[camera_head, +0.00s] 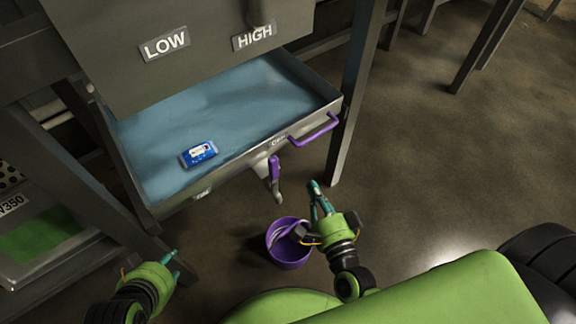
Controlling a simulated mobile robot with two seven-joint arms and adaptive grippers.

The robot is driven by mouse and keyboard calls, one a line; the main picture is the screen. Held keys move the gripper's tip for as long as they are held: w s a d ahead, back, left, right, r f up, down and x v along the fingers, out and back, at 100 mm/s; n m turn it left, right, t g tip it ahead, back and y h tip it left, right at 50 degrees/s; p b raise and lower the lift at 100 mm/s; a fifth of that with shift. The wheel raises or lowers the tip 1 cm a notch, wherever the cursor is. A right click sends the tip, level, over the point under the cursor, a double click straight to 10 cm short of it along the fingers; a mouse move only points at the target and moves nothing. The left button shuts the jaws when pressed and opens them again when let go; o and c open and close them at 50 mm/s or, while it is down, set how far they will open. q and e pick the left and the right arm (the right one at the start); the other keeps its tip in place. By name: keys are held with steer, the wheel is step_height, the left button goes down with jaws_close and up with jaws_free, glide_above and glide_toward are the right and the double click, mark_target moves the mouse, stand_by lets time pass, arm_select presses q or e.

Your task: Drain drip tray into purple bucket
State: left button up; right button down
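The drip tray (232,158) is a grey metal drawer pulled out, with bluish liquid covering its floor. A purple handle (316,131) is on its front at the right. A purple valve lever (274,170) hangs over a grey spout (278,193) at the front. The purple bucket (289,258) stands on the floor below the spout, slightly toward me. My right gripper (317,194) is just right of the bucket in the picture, teal fingers pointing up toward the tray; whether it is open is unclear. My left gripper (173,266) is open and empty, left of the bucket.
A blue packet (199,153) lies in the tray. The grey cabinet body (190,40) with LOW and HIGH labels is above it. Frame legs (352,100) stand right of the tray. A shelf with a green panel (40,236) is at left. The floor (450,170) at right is clear.

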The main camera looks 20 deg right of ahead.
mark_target(274, 176)
steer(key=w+b, duration=0.1)
steer(key=w, duration=0.9)
arm_select(q)
steer(key=w+d+r+t+h, duration=0.2)
steer(key=w+d+r+t, duration=0.2)
steer(key=w+r+t, duration=0.2)
step_height(274, 176, up, 2)
steer(key=shift+w+r+m+b, duration=0.1)
steer(key=shift+w+m+b, duration=0.3)
steer(key=shift+w, duration=0.35)
arm_select(e)
steer(key=a, duration=0.1)
steer(key=s+a, duration=0.1)
steer(key=a, duration=0.1)
steer(key=shift+s+a, duration=0.4)
